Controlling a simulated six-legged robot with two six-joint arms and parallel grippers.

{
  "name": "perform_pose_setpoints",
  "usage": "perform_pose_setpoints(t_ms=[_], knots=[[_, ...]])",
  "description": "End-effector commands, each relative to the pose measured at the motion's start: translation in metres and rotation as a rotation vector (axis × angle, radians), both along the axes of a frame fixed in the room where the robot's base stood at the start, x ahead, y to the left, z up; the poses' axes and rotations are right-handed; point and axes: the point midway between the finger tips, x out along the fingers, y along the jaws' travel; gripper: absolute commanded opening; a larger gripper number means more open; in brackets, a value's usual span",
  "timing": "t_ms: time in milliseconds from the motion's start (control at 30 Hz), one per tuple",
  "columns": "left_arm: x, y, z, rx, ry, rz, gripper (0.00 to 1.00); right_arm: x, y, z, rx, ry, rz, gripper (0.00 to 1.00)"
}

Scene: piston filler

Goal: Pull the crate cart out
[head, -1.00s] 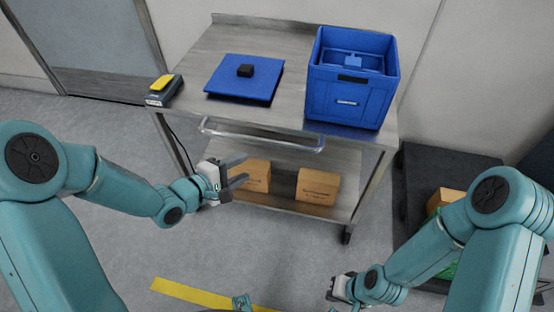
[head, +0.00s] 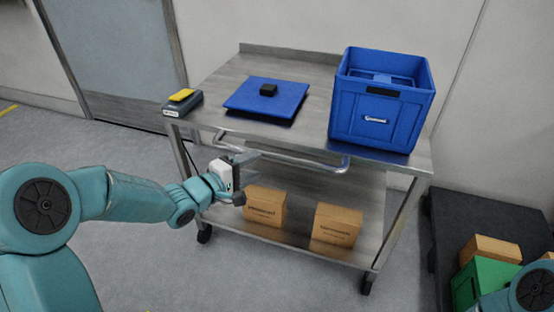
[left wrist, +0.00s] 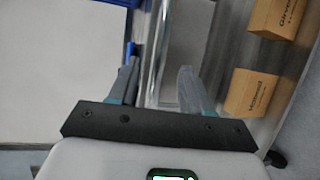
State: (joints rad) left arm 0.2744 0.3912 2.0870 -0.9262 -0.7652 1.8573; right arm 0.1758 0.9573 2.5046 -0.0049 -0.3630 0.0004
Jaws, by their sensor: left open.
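The crate cart (head: 315,75) is a steel two-shelf trolley on casters. A blue crate (head: 372,122) stands on the right of its top. A tubular handle (head: 300,159) runs along the front edge. My left gripper (head: 246,175) is open at the cart's front, by the left part of the handle. In the left wrist view the handle (left wrist: 157,60) runs lengthwise between the two open fingers (left wrist: 157,88); I cannot tell whether they touch it. My right gripper is out of view.
On the cart top are a blue platform (head: 265,97) with a black block and a yellow-topped device (head: 182,102). Two cardboard boxes (head: 338,224) sit on the lower shelf. A dark platform (head: 480,215) with boxes and a green crate (head: 482,284) stands right. Floor at front is clear.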

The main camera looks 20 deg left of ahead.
Motion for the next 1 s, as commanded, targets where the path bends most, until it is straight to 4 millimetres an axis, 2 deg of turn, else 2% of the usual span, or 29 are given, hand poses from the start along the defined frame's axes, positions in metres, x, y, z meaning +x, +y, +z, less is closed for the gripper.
perform_pose_setpoints(t_ms=[33, 200, 400, 600, 833, 967, 1000], knots=[[0.011, -0.008, -0.006, -0.001, -0.002, -0.005, 0.48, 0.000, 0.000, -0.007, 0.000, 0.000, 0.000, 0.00], [0.045, -0.025, -0.013, 0.000, -0.002, -0.005, 0.48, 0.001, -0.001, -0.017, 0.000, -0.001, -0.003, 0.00], [0.072, -0.038, -0.017, -0.001, -0.001, -0.004, 0.48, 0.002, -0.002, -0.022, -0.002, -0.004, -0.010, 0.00], [0.082, -0.043, -0.018, 0.000, 0.001, -0.002, 0.48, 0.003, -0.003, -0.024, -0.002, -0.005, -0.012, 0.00], [0.083, -0.043, -0.017, 0.000, 0.000, -0.002, 0.48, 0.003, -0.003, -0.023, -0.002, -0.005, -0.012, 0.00], [0.082, -0.043, -0.017, 0.000, 0.000, -0.002, 0.06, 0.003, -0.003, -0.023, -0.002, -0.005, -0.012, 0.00], [0.082, -0.043, -0.017, 0.000, 0.000, -0.002, 0.00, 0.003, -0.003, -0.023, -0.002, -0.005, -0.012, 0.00]])
